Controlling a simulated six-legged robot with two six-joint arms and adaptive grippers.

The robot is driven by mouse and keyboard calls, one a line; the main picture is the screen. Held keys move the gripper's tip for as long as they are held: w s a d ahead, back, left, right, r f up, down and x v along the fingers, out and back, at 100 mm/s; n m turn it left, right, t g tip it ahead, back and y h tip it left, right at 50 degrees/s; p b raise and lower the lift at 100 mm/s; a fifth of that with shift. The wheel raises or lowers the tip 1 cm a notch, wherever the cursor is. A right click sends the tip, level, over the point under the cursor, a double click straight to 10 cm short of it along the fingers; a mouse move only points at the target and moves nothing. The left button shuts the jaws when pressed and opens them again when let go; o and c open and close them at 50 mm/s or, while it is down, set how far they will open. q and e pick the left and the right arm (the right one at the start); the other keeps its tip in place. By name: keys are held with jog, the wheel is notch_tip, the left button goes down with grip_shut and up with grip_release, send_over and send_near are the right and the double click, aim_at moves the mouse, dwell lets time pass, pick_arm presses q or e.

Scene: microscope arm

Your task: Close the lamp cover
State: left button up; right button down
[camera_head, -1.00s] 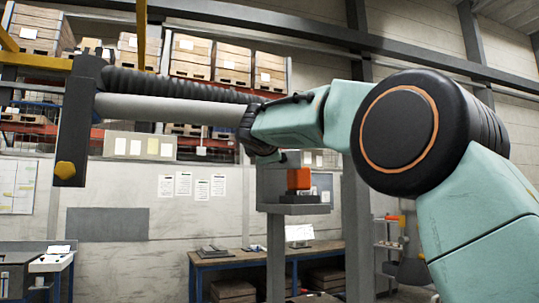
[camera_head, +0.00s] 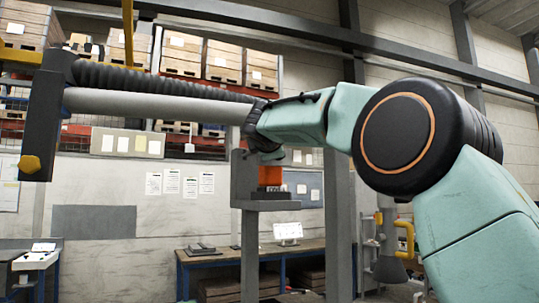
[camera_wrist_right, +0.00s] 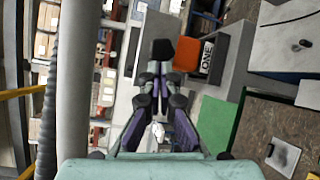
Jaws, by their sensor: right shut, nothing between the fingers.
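I cannot tell for certain which part is the lamp cover. An orange block (camera_head: 269,176) over a dark lettered label sits on a grey bracket (camera_head: 246,192) on a post in the head view. The orange block also shows in the right wrist view (camera_wrist_right: 186,54), just right of my fingertips. My right gripper (camera_wrist_right: 162,52) is shut and empty, beside the orange block; contact cannot be told. In the head view, my teal right arm comes in from the right, and its fingers are hidden. My left gripper is not in view.
A grey tube (camera_head: 150,104) with a ribbed black hose (camera_head: 155,82) crosses the upper left, ending in a dark block (camera_head: 42,120) with a yellow knob. A workbench (camera_head: 215,259) stands behind. A yellow-handled tool (camera_head: 392,240) is at the right.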

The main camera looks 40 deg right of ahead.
jog(key=d, duration=0.3)
jog(key=shift+s+d, duration=0.2)
jog(key=shift+s, duration=0.05)
dwell(0.4)
jog(key=shift+w+a, duration=0.1)
